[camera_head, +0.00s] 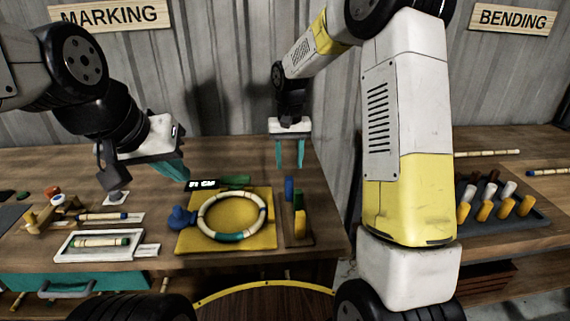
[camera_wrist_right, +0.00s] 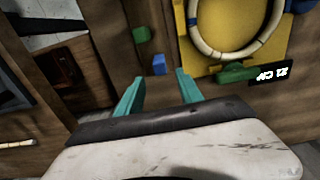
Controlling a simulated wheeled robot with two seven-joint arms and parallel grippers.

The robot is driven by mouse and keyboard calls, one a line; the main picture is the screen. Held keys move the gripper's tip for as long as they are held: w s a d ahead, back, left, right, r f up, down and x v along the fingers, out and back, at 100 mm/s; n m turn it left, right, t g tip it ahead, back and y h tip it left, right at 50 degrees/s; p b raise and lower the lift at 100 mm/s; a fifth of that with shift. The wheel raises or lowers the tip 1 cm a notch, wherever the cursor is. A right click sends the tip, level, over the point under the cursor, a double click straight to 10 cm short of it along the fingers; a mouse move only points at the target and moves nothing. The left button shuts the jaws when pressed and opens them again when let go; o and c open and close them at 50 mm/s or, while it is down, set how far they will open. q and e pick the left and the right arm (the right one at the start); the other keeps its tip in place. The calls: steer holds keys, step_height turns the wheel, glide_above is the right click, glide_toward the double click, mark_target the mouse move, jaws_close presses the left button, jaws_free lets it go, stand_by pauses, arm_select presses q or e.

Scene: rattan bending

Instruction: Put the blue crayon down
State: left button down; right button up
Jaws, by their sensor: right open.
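The blue crayon (camera_head: 289,188) stands upright at the back end of a small wooden holder (camera_head: 297,238), behind a green crayon (camera_head: 299,222). My right gripper (camera_head: 290,166) is open and empty above and behind it, apart from it. In the right wrist view the blue crayon (camera_wrist_right: 158,65) shows just beyond the gap between the open fingers (camera_wrist_right: 160,78), with the green crayon (camera_wrist_right: 142,34) farther off. My left gripper (camera_head: 176,170) hangs over the left part of the table; its finger gap is not clear.
A rattan ring (camera_head: 232,235) lies on a yellow board (camera_head: 258,241) left of the holder, with a blue knob and green clamp beside it. A small display (camera_head: 202,184) stands behind. A rack of pegs (camera_head: 510,221) is right.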

steer(key=s+d+r+t, duration=0.2)
steer(key=s+r, duration=0.3)
steer(key=r, duration=0.3)
steer(key=s+d+r+t+y, duration=0.1)
steer(key=s+d+r+t, duration=0.1)
steer(key=s, duration=0.8)
steer(key=s+d+r+t+y, duration=0.1)
steer(key=s+r, duration=0.4)
steer(key=s, duration=0.6)
steer(key=shift+d+n+t, duration=0.3)
steer(key=shift+d+t, duration=0.2)
steer(key=shift+t, duration=0.1)
